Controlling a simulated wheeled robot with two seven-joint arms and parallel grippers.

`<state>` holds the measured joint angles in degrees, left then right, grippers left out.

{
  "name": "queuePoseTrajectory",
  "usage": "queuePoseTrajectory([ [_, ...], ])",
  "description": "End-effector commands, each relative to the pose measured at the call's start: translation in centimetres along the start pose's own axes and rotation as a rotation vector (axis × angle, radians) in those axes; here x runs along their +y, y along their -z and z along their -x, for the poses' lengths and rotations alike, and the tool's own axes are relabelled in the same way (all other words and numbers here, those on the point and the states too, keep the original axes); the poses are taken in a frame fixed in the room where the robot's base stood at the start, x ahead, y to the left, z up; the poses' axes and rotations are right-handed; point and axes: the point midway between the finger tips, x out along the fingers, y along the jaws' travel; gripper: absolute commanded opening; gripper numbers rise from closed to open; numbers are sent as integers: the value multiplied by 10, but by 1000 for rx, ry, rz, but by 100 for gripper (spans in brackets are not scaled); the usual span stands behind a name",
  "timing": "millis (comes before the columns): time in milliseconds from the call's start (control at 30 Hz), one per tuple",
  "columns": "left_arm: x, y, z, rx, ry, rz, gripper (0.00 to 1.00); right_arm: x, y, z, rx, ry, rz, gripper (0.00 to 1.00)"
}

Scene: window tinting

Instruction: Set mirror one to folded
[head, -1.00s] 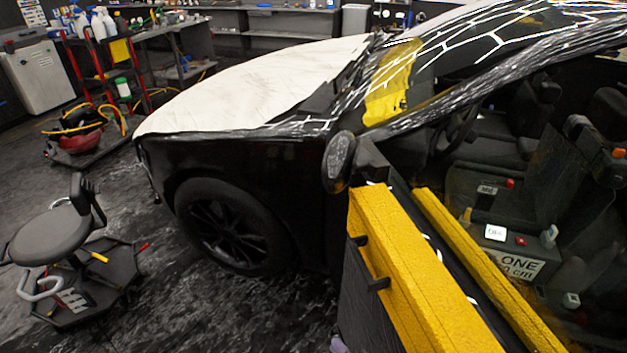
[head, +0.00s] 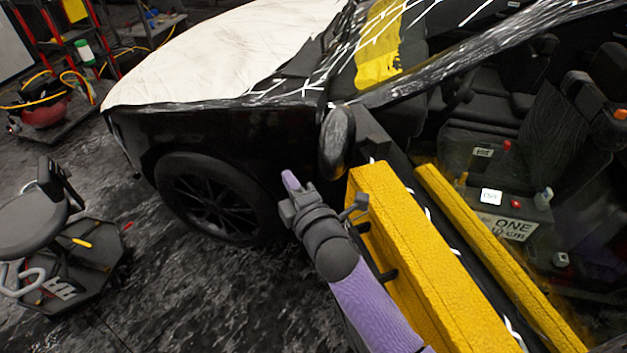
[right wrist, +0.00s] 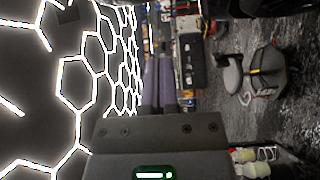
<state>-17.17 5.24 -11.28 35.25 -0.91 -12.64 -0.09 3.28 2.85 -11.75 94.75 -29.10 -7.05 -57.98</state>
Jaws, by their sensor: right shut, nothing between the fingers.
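The mirror (head: 337,142) is a dark rounded side mirror on the black car, at the front end of the door beside the yellow padding. It stands out from the car's side. My right gripper (head: 291,182) is just below and left of the mirror in the head view, apart from it in the picture. Its purple fingers are shut and empty. They also show side by side in the right wrist view (right wrist: 158,82). I cannot make out the mirror in the right wrist view. My left gripper is not in view.
Yellow padding (head: 420,260) runs along the door edge close to my right arm. The front wheel (head: 205,198) is left of the gripper. A stool (head: 35,215) stands on the floor at left. Bright hexagonal ceiling lights (right wrist: 85,75) fill the wrist view's left.

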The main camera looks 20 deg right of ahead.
Motion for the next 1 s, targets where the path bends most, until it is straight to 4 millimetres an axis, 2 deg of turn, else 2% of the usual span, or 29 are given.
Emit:
queuePoseTrajectory([
  [100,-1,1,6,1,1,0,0,1,-20,8,-1,2,3,0],
  [200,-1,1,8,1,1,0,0,0,-31,12,0,2,2,0],
  [367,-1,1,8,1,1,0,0,0,-38,15,0,1,-1,0],
  [667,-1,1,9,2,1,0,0,0,-39,16,4,1,0,0],
  [833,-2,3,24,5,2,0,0,2,-56,30,99,3,10,0],
  [1000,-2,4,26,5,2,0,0,0,-72,43,198,1,5,0],
])
